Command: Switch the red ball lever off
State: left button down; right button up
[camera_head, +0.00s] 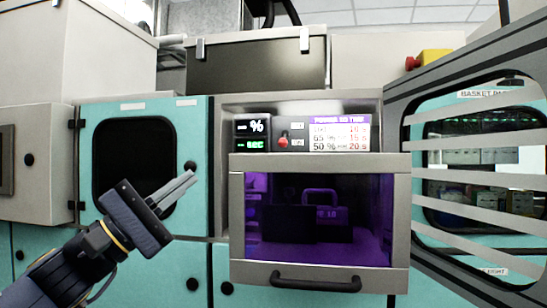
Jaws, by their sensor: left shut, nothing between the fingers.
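The small red ball lever (283,141) is on the control panel above the purple-lit window, between the green-digit displays and the settings screen. Two small labels sit just right of it, one above the other; the ball is nearer the lower one, but their text is too small to read. My left gripper (192,177) is shut and empty. It is in front of the teal panel, to the left of the lever and lower, apart from it, with its fingers pointing up and right. My right gripper is not in view.
A drawer-like front with a purple window (320,220) and a dark handle (315,282) juts out below the panel. A red button on a yellow box (432,59) is at upper right. The space before the lever looks clear.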

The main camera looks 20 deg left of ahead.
aim_at(283, 142)
jog(key=i+j, duration=0.15)
jog(key=i, duration=0.25)
jog(key=i+j, duration=0.15)
jog(key=i, duration=0.3)
jog(key=i+j, duration=0.15)
jog(key=i, duration=0.25)
